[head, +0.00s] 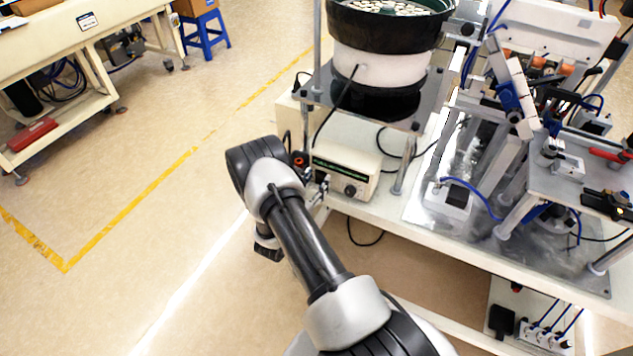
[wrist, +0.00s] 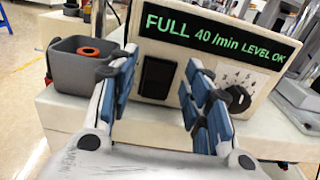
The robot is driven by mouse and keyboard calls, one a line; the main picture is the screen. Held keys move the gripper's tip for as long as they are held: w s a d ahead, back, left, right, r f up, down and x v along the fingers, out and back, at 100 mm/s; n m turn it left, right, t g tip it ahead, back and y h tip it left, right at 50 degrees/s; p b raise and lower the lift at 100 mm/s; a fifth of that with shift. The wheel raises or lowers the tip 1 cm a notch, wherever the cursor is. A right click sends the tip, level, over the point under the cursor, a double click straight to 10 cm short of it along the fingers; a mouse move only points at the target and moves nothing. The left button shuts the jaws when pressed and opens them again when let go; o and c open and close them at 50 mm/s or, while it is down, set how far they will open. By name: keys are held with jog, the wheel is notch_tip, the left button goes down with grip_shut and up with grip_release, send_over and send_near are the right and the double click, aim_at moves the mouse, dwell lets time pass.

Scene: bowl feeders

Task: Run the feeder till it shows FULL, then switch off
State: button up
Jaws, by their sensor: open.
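The feeder's control box (head: 345,168) stands on the bench under the bowl feeder (head: 392,65). In the wrist view its display (wrist: 215,38) is lit green and reads FULL, 40 /min, LEVEL OK. A black switch (wrist: 157,79) sits below the display, with a dial knob (wrist: 237,98) to its right. I cannot tell which way the switch is set. My gripper (wrist: 163,60) is open and empty in front of the box; its fingers flank the switch. In the head view my gripper (head: 320,190) is at the box's left end, partly hidden by my arm.
A grey bin (wrist: 72,80) with an orange ring (wrist: 89,52) stands left of the box. Pale parts (head: 390,7) lie in the bowl. Metal posts hold the feeder plate, and a fixture with blue tubes (head: 510,130) stands to the right.

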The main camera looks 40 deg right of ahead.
jog(key=shift+w+d, duration=0.2)
jog(key=shift+d, duration=0.25)
jog(key=c, duration=1.1)
jog(key=shift+o, duration=0.2)
jog(key=shift+f+t+h+b, duration=0.3)
jog(key=shift+f+h+b, duration=0.1)
jog(key=shift+b, duration=0.7)
jog(key=b, duration=0.1)
jog(key=h+b, duration=0.1)
jog(key=b, duration=0.1)
jog(key=shift+s+a+f, duration=0.1)
jog(key=shift+f, duration=0.15)
jog(key=shift+a+f+t+h+b, duration=0.1)
jog(key=shift+f+t+h+b, duration=0.15)
jog(key=shift+h+b, duration=0.6)
jog(key=shift+r+t+h, duration=0.25)
jog(key=shift+r+h, duration=0.05)
jog(key=shift+h, duration=0.15)
